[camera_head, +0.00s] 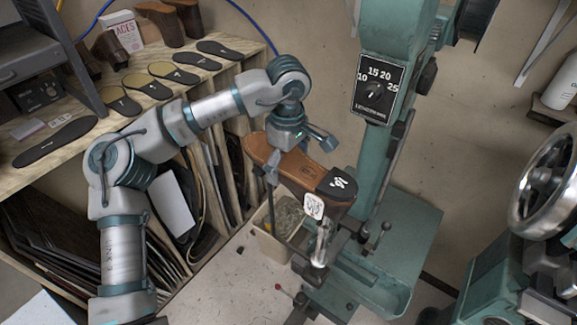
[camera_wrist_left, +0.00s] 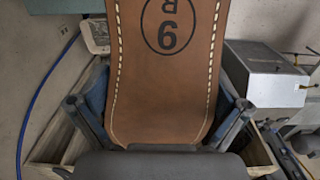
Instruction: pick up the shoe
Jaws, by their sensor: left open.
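The shoe (camera_head: 313,173) sits sole-up at the green stitching machine, with a brown sole and a black heel with a white mark. In the left wrist view its brown sole (camera_wrist_left: 165,85) shows pale stitching along both edges and an upside-down "9" and "R" in an oval. My left gripper (camera_head: 298,158) is above the front part of the sole, fingers spread to either side. In the left wrist view the open fingers (camera_wrist_left: 160,110) flank the sole, with gaps visible beside it. My right gripper is not in view.
The stitching machine (camera_head: 400,225) stands right behind the shoe, with a numbered dial (camera_head: 378,88) above. A wooden shelf (camera_head: 185,105) with several loose soles is at the left. A bin (camera_head: 280,222) stands below the shoe. A large handwheel (camera_head: 545,190) is at the right.

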